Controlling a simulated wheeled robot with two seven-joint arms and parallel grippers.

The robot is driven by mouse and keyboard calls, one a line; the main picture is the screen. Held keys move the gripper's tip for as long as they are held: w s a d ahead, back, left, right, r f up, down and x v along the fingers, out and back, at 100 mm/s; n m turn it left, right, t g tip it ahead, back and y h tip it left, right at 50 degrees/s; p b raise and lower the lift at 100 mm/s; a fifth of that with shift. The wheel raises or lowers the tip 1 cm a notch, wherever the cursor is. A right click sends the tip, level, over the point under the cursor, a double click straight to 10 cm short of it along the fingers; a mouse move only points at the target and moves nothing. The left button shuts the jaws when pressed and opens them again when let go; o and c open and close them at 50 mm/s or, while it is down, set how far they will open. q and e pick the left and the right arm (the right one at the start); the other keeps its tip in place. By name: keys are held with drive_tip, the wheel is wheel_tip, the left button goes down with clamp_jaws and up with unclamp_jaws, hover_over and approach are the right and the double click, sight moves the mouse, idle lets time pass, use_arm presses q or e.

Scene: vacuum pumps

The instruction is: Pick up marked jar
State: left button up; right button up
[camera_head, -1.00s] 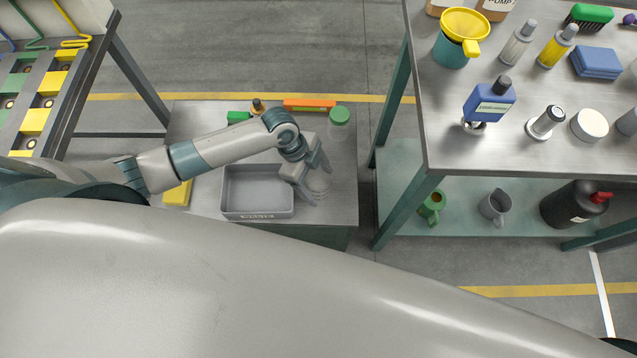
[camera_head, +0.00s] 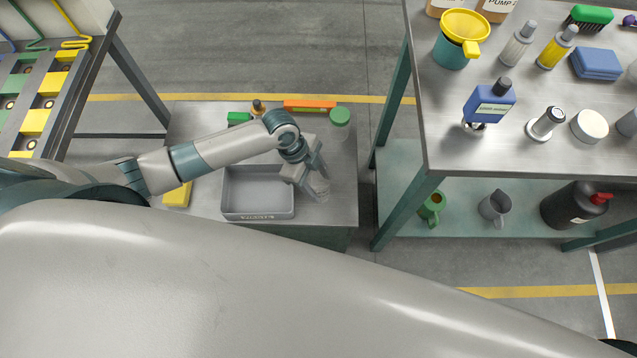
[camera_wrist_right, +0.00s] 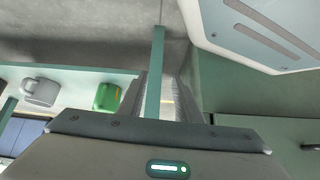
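A clear, lidless jar (camera_head: 321,188) is at the right side of the low metal table, right of the grey tray (camera_head: 258,216). My left gripper (camera_head: 317,179) reaches it from the left. Its fingers are on either side of the jar, close against its wall, and look shut on it. The fingers hide part of the jar, and no mark on it can be made out. A second clear jar with a green lid (camera_head: 340,117) stands at the table's back right. My right gripper (camera_wrist_right: 160,100) shows only in the right wrist view, with fingers apart and nothing between them.
An orange item (camera_head: 309,104), a small amber bottle (camera_head: 258,107) and a green block (camera_head: 238,118) lie along the low table's back. A yellow block (camera_head: 178,195) is left of the tray. A taller bench (camera_head: 440,140) with bottles and tools stands to the right.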

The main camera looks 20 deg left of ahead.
sight(321, 192)
use_arm(q)
drive_tip(key=shift+r, duration=0.1)
use_arm(e)
drive_tip(key=shift+s, duration=0.1)
use_arm(q)
drive_tip(key=shift+r, duration=0.6)
drive_tip(key=s+r, duration=0.1)
drive_tip(key=r, duration=0.1)
drive_tip(key=s+r, duration=0.1)
drive_tip(key=r, duration=0.1)
drive_tip(key=shift+s+b, duration=0.2)
drive_tip(key=shift+b, duration=0.1)
drive_tip(key=s+r, duration=0.5)
drive_tip(key=s, duration=0.4)
drive_tip(key=shift+r, duration=0.3)
use_arm(e)
drive_tip(key=shift+w+d+r, duration=0.15)
drive_tip(key=shift+w, duration=0.45)
use_arm(q)
drive_tip(key=shift+s, duration=0.1)
use_arm(e)
drive_tip(key=shift+w, duration=0.3)
